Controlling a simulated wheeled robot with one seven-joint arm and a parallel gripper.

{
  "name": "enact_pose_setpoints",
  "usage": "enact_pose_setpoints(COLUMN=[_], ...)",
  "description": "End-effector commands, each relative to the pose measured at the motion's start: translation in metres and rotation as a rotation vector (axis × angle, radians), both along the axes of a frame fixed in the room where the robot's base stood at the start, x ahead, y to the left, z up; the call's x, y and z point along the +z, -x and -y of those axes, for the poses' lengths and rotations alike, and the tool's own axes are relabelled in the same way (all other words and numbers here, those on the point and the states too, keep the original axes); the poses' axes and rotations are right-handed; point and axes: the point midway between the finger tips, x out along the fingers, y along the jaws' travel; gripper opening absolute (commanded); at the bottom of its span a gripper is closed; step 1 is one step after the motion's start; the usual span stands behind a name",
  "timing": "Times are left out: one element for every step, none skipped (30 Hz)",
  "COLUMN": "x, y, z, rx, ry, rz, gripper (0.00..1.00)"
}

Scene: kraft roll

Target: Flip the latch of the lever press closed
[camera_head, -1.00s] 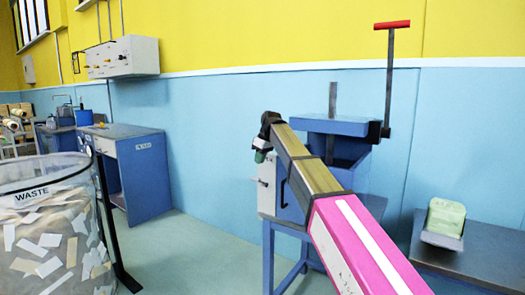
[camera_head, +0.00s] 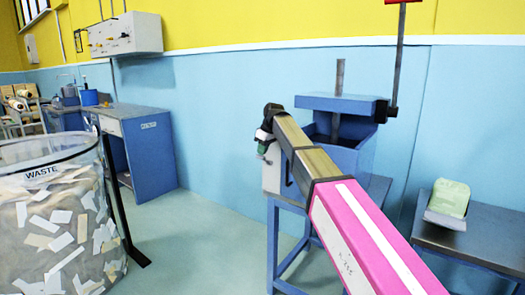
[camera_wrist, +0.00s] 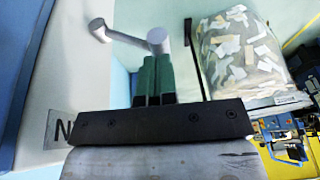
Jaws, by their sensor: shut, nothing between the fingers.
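The blue lever press (camera_head: 345,158) stands on a blue-legged stand, with an upright lever (camera_head: 398,55) at its right. My arm crosses in front of it and hides part of its front. My gripper (camera_head: 264,150) is at the left side of the press, beside a pale panel (camera_head: 272,177). In the wrist view, my gripper's green fingers (camera_wrist: 153,72) are together and empty. A grey latch handle (camera_wrist: 128,37) with a round knob end lies just beyond the fingertips, beside the pale panel. I cannot tell whether the fingertips touch it.
A clear waste bin (camera_head: 60,215) full of paper scraps stands at the left. A blue desk (camera_head: 150,155) is behind it. A grey table (camera_head: 480,240) with a green-and-white block (camera_head: 449,199) is at the right. Floor between bin and press is clear.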

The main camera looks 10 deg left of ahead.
Motion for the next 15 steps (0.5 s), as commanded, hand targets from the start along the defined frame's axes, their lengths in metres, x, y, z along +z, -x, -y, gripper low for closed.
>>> enact_pose_setpoints(x=[-0.001,-0.002,-0.003,-0.004,-0.005,-0.007,-0.008,-0.01,-0.012,-0.014,-0.016,-0.019,-0.021,-0.024,-0.028], y=[0.003,0.003,0.005,0.006,0.008,0.01,0.011,0.013,0.015,0.018,0.019,0.022,0.023,0.025,0.028], z=[0.0,-0.001,-0.001,-0.002,-0.002,-0.002,-0.003,-0.003,-0.004,-0.005,-0.005,-0.006,-0.006,-0.007,-0.008], rx=[0.001,0.001,0.002,0.002,0.002,0.002,0.003,0.002,0.003,0.003,0.004,0.003,0.003,0.003,0.004], ry=[0.004,0.008,0.014,0.017,0.024,0.032,0.039,0.047,0.058,0.066,0.076,0.089,0.1,0.11,0.124], rz=[0.009,0.017,0.03,0.042,0.055,0.074,0.092,0.11,0.137,0.158,0.182,0.214,0.238,0.264,0.299], gripper=[0.0,0.0,0.0,0.0,0.0,0.0,0.0,0.0,0.0,0.0,0.0,0.0,0.0,0.0,0.0])
